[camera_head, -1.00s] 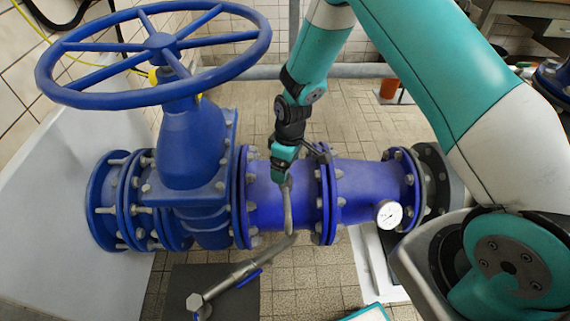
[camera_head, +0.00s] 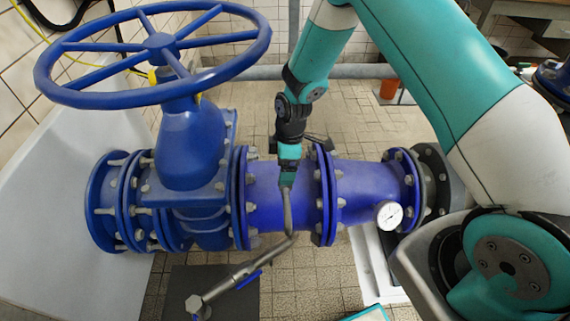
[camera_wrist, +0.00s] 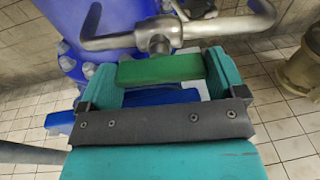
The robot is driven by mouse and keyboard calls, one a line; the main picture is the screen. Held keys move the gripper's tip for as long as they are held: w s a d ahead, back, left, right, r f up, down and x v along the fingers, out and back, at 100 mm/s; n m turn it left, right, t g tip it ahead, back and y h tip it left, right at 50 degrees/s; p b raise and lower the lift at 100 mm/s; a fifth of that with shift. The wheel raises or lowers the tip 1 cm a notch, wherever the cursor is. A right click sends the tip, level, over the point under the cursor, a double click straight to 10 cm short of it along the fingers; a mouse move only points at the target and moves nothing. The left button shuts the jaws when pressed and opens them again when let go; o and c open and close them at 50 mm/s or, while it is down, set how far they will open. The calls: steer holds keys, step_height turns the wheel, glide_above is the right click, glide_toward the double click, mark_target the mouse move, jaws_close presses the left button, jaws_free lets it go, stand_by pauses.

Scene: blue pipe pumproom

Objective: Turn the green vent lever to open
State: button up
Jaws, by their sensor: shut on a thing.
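The green vent lever (camera_wrist: 160,68) shows in the wrist view as a short green bar below a grey pipe tee. Its ends lie between the two teal fingers of my gripper (camera_wrist: 160,80), which is shut on it. In the head view my gripper (camera_head: 287,178) points down in front of the blue main pipe, at the top of the thin grey vent pipe (camera_head: 289,215). The lever itself is hidden there by my gripper.
A big blue handwheel (camera_head: 158,42) stands at the upper left. A flanged blue pipe (camera_head: 365,185) with a white gauge (camera_head: 388,214) runs right. A blue-handled lever (camera_head: 248,279) sits low on the grey pipe.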

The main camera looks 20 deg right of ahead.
steer(key=o, duration=0.6)
steer(key=shift+o, duration=0.2)
steer(key=shift+r, duration=0.1)
step_height(320, 180, up, 17)
steer(key=w+d, duration=0.1)
steer(key=d, duration=0.1)
steer(key=shift+w+d, duration=0.1)
